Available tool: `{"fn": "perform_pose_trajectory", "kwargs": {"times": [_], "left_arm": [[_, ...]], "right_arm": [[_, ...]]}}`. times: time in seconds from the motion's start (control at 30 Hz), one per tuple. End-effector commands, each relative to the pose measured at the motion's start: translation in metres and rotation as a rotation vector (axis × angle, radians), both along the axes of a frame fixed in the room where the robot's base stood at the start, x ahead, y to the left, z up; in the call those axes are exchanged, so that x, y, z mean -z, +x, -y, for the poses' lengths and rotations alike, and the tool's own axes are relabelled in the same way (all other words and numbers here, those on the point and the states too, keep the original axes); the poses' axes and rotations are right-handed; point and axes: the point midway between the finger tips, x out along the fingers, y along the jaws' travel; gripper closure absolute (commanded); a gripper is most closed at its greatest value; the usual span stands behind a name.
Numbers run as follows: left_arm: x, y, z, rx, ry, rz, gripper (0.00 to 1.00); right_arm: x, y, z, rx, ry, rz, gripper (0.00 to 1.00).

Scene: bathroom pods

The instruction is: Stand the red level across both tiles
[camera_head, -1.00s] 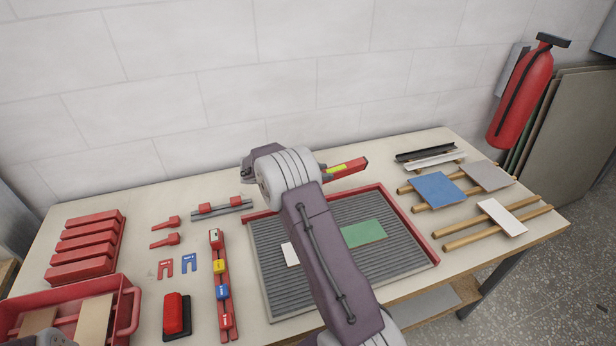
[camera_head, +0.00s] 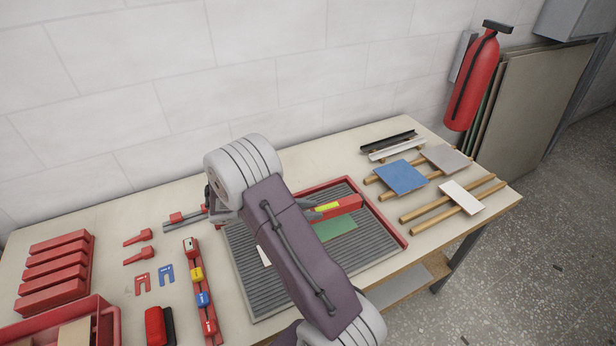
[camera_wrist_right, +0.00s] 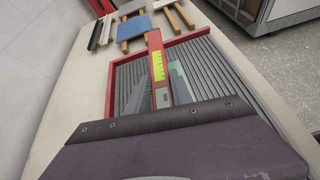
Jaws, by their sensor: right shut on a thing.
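The red level (camera_head: 347,204), with a yellow-green vial strip, is held in my right gripper (camera_head: 308,206) above the ribbed tray (camera_head: 397,229). My right arm hides its near part. In the right wrist view the level (camera_wrist_right: 156,58) points away from me between the fingers of my right gripper (camera_wrist_right: 161,88). Below it in the tray lie a green tile (camera_head: 336,230) and a white tile (camera_head: 264,256), the white one partly hidden by my arm. I cannot tell the exact gap between level and tiles. My left gripper is out of view.
Blue (camera_head: 401,177), grey (camera_head: 447,158) and white (camera_head: 466,197) tiles rest on wooden bars at the right. A red crate (camera_head: 106,324) stands at front left. The wall (camera_head: 200,90) is close behind.

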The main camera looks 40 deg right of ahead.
Motion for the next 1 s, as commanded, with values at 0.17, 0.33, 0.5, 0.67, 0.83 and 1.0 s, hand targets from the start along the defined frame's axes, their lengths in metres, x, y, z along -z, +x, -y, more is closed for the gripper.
{"fn": "perform_pose_trajectory", "kwargs": {"times": [0.17, 0.33, 0.5, 0.67, 0.83, 1.0], "left_arm": [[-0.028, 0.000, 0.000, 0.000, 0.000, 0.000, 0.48], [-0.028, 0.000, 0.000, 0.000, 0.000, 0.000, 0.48], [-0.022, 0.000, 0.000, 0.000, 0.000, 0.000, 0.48], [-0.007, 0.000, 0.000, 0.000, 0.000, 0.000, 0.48], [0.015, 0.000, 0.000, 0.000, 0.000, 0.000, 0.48], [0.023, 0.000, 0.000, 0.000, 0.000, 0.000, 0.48]], "right_arm": [[-0.018, -0.008, -0.030, -0.064, 0.018, -0.048, 1.00], [-0.017, -0.004, -0.036, -0.086, 0.032, -0.080, 1.00], [-0.011, -0.004, -0.035, -0.086, 0.032, -0.080, 1.00], [0.004, -0.003, -0.035, -0.086, 0.032, -0.080, 1.00], [0.025, -0.003, -0.035, -0.085, 0.031, -0.079, 1.00], [0.033, -0.003, -0.035, -0.085, 0.031, -0.079, 1.00]]}}
